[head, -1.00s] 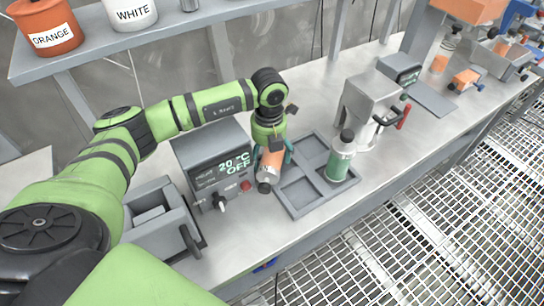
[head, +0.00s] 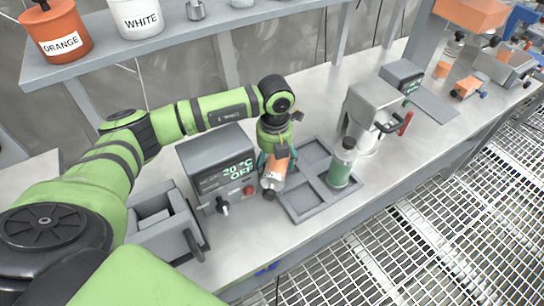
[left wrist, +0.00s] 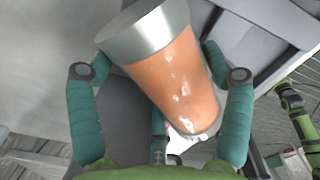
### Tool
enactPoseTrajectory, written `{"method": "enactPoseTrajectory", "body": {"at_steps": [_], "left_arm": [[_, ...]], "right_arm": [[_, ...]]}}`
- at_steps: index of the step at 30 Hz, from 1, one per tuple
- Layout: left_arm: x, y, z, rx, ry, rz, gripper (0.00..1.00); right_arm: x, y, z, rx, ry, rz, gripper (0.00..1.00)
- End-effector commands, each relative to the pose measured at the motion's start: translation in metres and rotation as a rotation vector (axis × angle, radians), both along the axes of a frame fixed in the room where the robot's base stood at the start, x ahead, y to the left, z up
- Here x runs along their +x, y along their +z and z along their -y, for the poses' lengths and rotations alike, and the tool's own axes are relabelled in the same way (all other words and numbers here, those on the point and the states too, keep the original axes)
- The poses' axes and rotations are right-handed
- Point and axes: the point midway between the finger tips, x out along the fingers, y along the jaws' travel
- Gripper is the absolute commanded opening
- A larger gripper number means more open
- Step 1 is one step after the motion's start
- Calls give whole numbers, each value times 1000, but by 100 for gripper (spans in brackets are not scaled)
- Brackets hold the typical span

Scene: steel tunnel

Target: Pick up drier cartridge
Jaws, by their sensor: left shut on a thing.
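The drier cartridge (head: 275,172) is an orange, clear-looking cylinder with a grey end cap, beside the left edge of a grey divided tray (head: 313,208). My left gripper (head: 274,156) is shut on it from above. A second cartridge with green contents (head: 341,168) stands upright in the tray's right part. Whether the held cartridge touches the tray or bench is hard to tell. My right gripper is not in view.
A grey heater box (head: 217,165) reading "20 °C OFF" stands just left of the held cartridge. A grey open bin (head: 165,225) is further left. A grey press-like device with a red handle (head: 371,115) stands behind the tray. Orange and white pots sit on the shelf above.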

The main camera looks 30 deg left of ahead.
Motion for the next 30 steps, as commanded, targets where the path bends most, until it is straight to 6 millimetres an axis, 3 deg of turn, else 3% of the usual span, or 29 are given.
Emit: {"method": "enactPoseTrajectory", "body": {"at_steps": [1,15,21,30], "left_arm": [[-4,11,6,-2,-5,1,32],[-57,56,76,-2,-6,0,32],[-71,66,95,-2,-2,1,32],[-77,68,102,0,-1,1,32]], "right_arm": [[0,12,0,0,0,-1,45],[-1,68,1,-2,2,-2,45],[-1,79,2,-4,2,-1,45],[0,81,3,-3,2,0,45]]}}
